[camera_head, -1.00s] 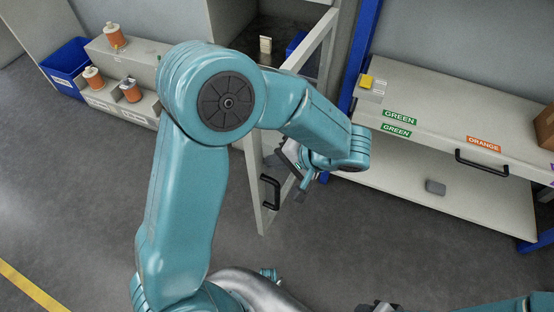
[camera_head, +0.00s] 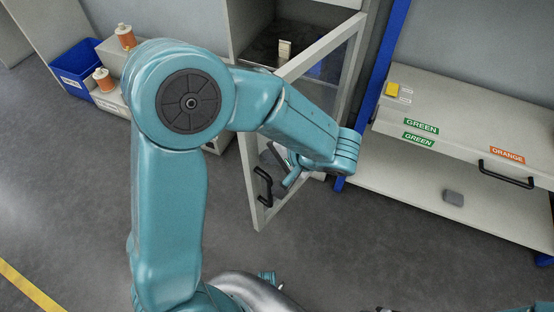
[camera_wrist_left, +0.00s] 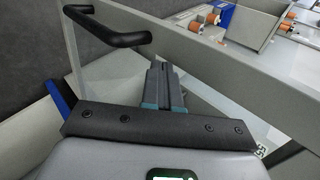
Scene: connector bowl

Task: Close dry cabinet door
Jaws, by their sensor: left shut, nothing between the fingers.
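The dry cabinet (camera_head: 240,25) stands at the top middle of the head view. Its glass door (camera_head: 323,44), with a pale frame, stands open and juts out toward me. A black handle (camera_head: 263,187) is on the door's free edge; it also shows at upper left in the left wrist view (camera_wrist_left: 112,33). My left gripper (camera_head: 288,178) is at the door, just right of the handle and apart from it. Its fingers (camera_wrist_left: 165,88) are shut and empty, close to the door; contact is unclear. My left arm hides part of the door and cabinet. My right gripper is not seen.
A workbench (camera_head: 470,125) with GREEN and ORANGE labels and a blue post (camera_head: 388,55) stand right of the door. A blue bin (camera_head: 78,68) and orange-and-white spools (camera_head: 104,80) are at left. The grey floor in front is clear.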

